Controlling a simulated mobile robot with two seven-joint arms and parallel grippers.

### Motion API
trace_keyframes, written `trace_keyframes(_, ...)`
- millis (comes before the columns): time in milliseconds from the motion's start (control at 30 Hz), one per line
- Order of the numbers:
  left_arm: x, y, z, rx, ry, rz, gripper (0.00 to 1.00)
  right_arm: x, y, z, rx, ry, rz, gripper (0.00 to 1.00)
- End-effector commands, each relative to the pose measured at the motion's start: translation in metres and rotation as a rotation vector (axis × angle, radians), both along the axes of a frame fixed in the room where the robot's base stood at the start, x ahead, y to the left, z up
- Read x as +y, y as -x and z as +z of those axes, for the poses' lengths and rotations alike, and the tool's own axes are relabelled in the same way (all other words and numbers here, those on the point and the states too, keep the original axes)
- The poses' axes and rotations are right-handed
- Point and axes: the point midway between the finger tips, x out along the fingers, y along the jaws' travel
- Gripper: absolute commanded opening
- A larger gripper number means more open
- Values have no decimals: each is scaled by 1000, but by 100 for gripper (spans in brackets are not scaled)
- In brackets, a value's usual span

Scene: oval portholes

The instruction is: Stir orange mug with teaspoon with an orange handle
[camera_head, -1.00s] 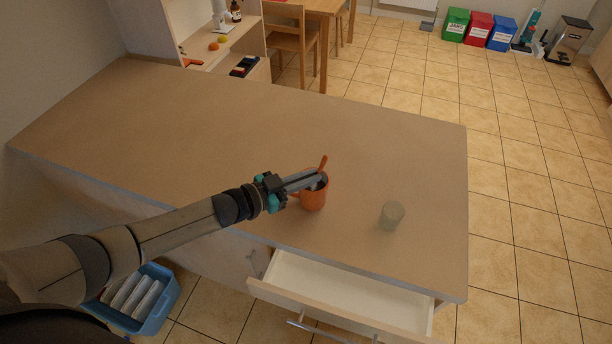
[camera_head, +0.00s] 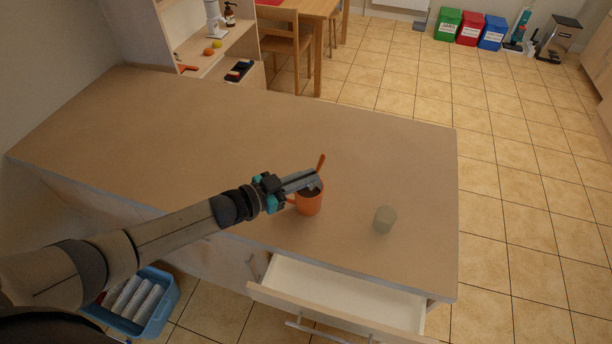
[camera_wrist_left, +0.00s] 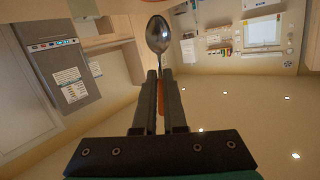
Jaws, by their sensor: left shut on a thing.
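The orange mug (camera_head: 309,204) stands upright on the counter near its front edge, its handle to the left and its inside dark. My left gripper (camera_head: 315,183) reaches in from the left at the mug's rim and is shut on the teaspoon. The spoon's orange handle (camera_head: 321,162) sticks up above the mug, slightly tilted. In the left wrist view, the metal spoon bowl (camera_wrist_left: 158,34) shows beyond the fingers (camera_wrist_left: 160,100), with orange between them. I cannot tell whether the spoon reaches into the mug. My right gripper is not in view.
A translucent cup (camera_head: 385,220) stands on the counter to the right of the mug. An open, empty drawer (camera_head: 340,292) juts out below the front edge. The counter (camera_head: 230,125) behind the mug is clear. A blue crate (camera_head: 150,312) sits at lower left.

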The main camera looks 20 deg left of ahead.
Motion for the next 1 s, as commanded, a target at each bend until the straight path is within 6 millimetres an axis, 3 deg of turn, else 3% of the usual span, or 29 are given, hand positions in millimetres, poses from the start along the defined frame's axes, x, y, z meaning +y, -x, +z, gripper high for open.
trace_keyframes(167, 0, 0, 2, -1, 1, 0, 0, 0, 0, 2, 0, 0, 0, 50)
trace_keyframes(533, 0, 0, 31, -2, 1, -1, 0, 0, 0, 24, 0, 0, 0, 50)
trace_keyframes(1000, 0, 0, 30, 0, 0, 0, 0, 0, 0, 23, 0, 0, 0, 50)
